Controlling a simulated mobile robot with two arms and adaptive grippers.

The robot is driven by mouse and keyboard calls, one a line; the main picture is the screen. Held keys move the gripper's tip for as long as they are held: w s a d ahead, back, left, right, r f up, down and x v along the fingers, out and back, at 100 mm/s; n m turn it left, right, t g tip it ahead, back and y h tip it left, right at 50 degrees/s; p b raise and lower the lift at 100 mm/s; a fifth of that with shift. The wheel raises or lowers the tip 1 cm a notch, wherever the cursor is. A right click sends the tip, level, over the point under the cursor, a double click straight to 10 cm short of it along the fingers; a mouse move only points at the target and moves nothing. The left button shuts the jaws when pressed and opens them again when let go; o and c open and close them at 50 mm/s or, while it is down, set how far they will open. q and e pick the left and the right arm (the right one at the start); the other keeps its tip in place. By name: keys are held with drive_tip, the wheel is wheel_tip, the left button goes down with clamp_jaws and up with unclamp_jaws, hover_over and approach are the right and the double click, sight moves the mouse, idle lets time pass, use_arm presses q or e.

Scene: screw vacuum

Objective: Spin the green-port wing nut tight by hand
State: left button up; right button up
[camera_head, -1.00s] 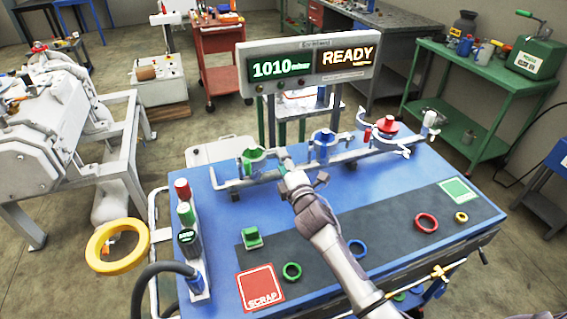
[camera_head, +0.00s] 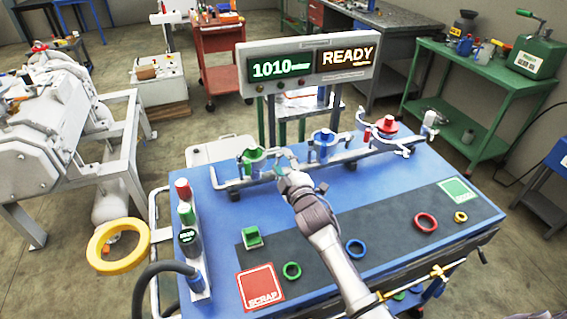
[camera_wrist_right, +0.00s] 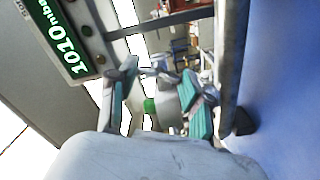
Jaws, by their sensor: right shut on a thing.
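The green port (camera_head: 252,160) stands at the left end of the pipe manifold on the blue table, its green plug ringed by a pale clamp. My right gripper (camera_head: 280,162) is at the port's right side, low over the manifold pipe. My right gripper (camera_wrist_right: 160,76) is shut on the wing nut, which is small and mostly hidden by the fingertips. My left gripper is not in view.
The blue port (camera_head: 323,142) and red port (camera_head: 386,126) are farther right on the manifold. A display (camera_head: 310,66) reading 1010 and READY stands behind.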

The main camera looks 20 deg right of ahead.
drive_tip(key=shift+f, duration=0.15)
drive_tip(key=o, duration=0.9)
drive_tip(key=s, duration=1.2)
drive_tip(key=shift+d, duration=0.2)
